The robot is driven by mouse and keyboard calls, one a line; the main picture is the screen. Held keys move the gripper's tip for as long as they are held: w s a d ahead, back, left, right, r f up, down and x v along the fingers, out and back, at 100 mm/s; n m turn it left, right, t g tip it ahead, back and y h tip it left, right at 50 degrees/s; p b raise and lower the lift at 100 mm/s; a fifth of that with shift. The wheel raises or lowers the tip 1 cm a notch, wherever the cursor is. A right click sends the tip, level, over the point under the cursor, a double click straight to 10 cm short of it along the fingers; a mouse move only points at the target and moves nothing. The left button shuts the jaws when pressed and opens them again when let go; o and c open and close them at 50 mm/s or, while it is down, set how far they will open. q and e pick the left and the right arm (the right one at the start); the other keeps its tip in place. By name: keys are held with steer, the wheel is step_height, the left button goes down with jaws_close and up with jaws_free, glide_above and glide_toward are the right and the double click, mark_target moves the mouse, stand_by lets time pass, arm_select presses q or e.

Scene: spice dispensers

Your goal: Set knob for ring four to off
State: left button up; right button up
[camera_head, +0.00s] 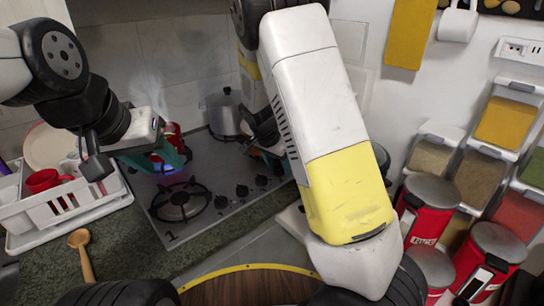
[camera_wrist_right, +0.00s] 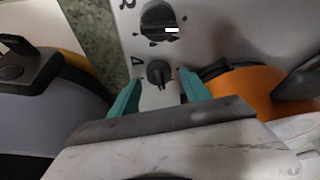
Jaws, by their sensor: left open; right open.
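The stove (camera_head: 205,217) has a row of black knobs along its front right edge. Three show in the head view, including one (camera_head: 221,202) near the front burner (camera_head: 182,203). In the right wrist view, a small dark knob (camera_wrist_right: 160,73) with a mark like a 4 beside it lies between the open teal fingers of my right gripper (camera_wrist_right: 155,92), apart from both. A larger black knob (camera_wrist_right: 160,20) with a white mark is beyond it. In the head view my right arm hides part of that gripper. My left gripper (camera_head: 166,163) is open over the stove, near a blue-purple glow.
A metal pot (camera_head: 226,115) stands at the stove's back. A white dish rack (camera_head: 68,208) with a red cup (camera_head: 43,181) is left. A wooden spoon (camera_head: 82,256) lies on the counter. Red canisters (camera_head: 428,207) and spice dispensers (camera_head: 507,122) are right.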

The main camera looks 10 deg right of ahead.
steer(key=shift+c, duration=0.4)
jaws_close()
steer(key=shift+n, duration=0.4)
steer(key=n+y, duration=0.1)
steer(key=n, duration=0.2)
steer(key=shift+d+t, duration=0.15)
steer(key=shift+t, duration=0.25)
steer(key=n+y, duration=0.1)
steer(key=n, duration=0.1)
steer(key=n+y, duration=0.1)
steer(key=n, duration=0.1)
steer(key=shift+d+t, duration=0.2)
steer(key=shift+t, duration=0.1)
steer(key=n, duration=0.2)
steer(key=n+y, duration=0.1)
steer(key=n, duration=0.1)
steer(key=shift+d+n+y, duration=0.1)
steer(key=shift+n+y, duration=0.2)
steer(key=shift+n, duration=0.1)
steer(key=shift+n+g+y, duration=0.4)
steer(key=shift+n+y, duration=0.2)
steer(key=shift+n, duration=0.9)
